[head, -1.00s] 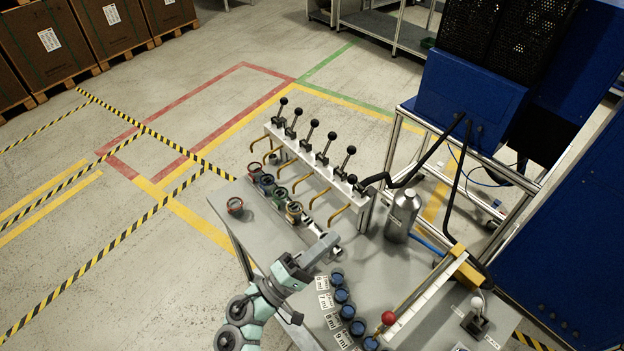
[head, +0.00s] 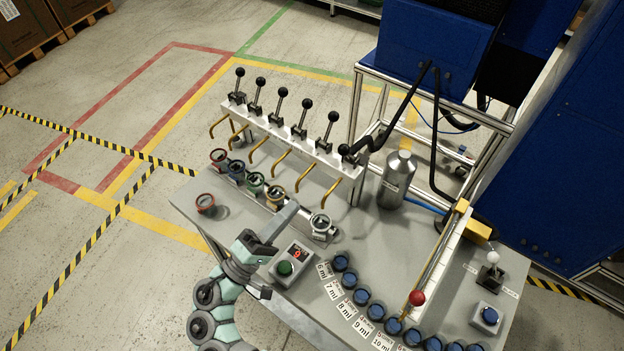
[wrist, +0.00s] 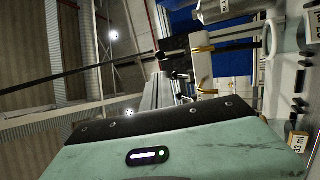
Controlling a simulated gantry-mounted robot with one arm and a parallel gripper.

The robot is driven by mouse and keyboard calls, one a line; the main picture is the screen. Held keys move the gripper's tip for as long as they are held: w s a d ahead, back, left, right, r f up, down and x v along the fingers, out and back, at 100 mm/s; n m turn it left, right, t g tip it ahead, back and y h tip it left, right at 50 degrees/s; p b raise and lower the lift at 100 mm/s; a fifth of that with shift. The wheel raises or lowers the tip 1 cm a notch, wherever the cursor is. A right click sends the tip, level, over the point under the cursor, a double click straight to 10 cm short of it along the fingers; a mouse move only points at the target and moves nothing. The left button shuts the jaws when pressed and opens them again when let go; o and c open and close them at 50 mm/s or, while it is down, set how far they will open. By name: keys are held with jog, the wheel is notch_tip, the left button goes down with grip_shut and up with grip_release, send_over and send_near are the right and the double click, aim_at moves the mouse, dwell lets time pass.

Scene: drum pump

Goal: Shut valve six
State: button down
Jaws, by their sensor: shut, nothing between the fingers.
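A white valve manifold (head: 290,135) stands at the back of the grey table in the head view, with a row of black-knobbed levers and curved brass spouts. Most levers stand upright. The rightmost lever (head: 344,149) has its knob much lower, close to the manifold. No valve numbers are readable. My gripper (head: 292,208) is shut and empty, in front of the manifold by the row of small jars, apart from the levers. In the wrist view, my teal wrist housing fills the bottom; brass spouts (wrist: 204,91) show beyond it, and my fingertips do not show.
Several coloured-rim jars (head: 255,183) stand below the spouts; a red-rim jar (head: 205,202) sits apart at left. A metal bottle (head: 397,180) is right of the manifold. A display box with green button (head: 286,268) and a curve of blue-topped containers (head: 362,297) occupy the front.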

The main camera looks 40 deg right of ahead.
send_near(347, 153)
jog(key=w+d+r, duration=0.2)
jog(key=d, duration=0.2)
jog(key=shift+s+d, duration=0.1)
jog(key=shift+d, duration=0.5)
jog(key=shift+r+p, duration=0.15)
jog(key=shift+p, duration=0.25)
